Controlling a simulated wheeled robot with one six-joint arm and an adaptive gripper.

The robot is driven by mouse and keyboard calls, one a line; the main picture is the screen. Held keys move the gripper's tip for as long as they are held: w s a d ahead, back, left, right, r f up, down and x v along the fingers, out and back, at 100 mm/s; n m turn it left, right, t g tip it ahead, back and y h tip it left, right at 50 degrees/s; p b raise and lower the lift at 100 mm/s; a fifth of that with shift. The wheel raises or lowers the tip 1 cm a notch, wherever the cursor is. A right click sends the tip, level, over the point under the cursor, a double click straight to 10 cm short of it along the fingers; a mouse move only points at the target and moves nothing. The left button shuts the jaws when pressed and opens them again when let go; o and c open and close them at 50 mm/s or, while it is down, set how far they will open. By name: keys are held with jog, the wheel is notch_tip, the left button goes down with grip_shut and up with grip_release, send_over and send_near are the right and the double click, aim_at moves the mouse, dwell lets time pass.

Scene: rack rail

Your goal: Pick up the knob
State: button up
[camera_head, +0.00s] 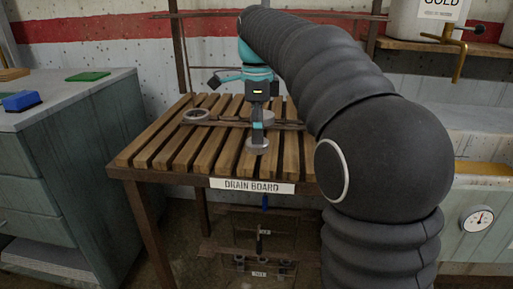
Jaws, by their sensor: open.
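A small round grey piece (257,147) lies on the slats near the front edge of the drain board (180,146). It looks like the knob, but it is too small to be sure. My gripper (257,139) points down over it, with the fingertips at or just above its top. I cannot tell whether they touch it. The fingers line up in this view, so the gap between them is hidden. My gripper is open. Another grey round piece (268,117) shows partly behind my gripper.
A grey ring (196,115) lies at the board's back left. A counter (66,92) on the left holds a blue block (21,101) and a green pad (88,76). A wall shelf (430,45) with a brass tap is at upper right. My arm hides the board's right side.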

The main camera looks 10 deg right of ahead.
jog(key=shift+f, duration=1.45)
jog(key=shift+c, duration=0.2)
jog(key=c, duration=1.3)
jog(key=shift+r, duration=0.1)
